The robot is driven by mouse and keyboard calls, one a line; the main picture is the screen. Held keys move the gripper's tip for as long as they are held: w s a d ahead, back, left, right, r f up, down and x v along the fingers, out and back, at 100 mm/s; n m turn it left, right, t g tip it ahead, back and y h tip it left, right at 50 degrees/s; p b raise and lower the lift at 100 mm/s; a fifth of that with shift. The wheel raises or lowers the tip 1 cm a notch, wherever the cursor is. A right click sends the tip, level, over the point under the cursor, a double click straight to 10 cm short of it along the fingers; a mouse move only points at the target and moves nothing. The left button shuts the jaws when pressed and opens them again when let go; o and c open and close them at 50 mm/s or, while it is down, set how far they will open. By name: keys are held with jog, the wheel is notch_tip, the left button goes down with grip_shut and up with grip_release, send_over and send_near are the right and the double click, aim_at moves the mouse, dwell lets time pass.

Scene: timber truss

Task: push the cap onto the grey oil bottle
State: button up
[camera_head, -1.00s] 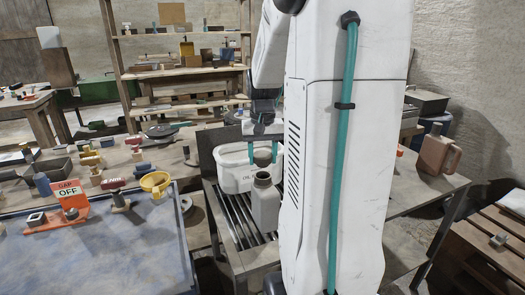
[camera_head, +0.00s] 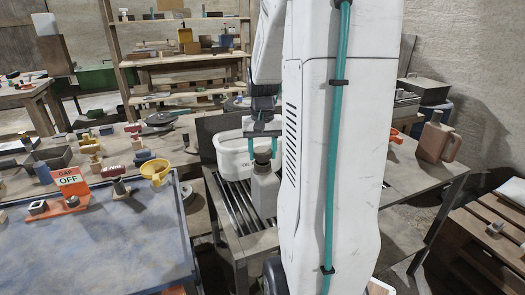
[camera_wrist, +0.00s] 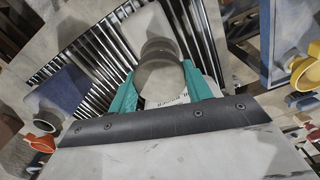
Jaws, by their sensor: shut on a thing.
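The grey oil bottle (camera_head: 265,193) stands upright on the slatted rack in the head view. Its pale shoulder (camera_wrist: 147,24) shows beyond the cap in the wrist view. The round dark grey-brown cap (camera_head: 262,158) is at the top of the bottle's neck and hides the mouth. I cannot tell how far down it sits. My gripper (camera_head: 262,147) is directly above the bottle, pointing down, its teal fingers shut on the cap. In the wrist view the cap (camera_wrist: 159,78) is between both teal fingertips (camera_wrist: 160,88).
A white lettered tub (camera_head: 231,160) stands right behind the bottle on the slatted rack (camera_head: 230,205). A blue bottle (camera_wrist: 62,92) and a yellow funnel (camera_wrist: 307,72) show in the wrist view. A red-brown jug (camera_head: 437,140) stands on the right bench. The blue-topped table at left has clear room.

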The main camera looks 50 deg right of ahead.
jog(key=shift+f, duration=0.4)
jog(key=o, duration=1.1)
jog(key=shift+c, duration=0.2)
jog(key=shift+r, duration=0.1)
jog(key=shift+r, duration=2.85)
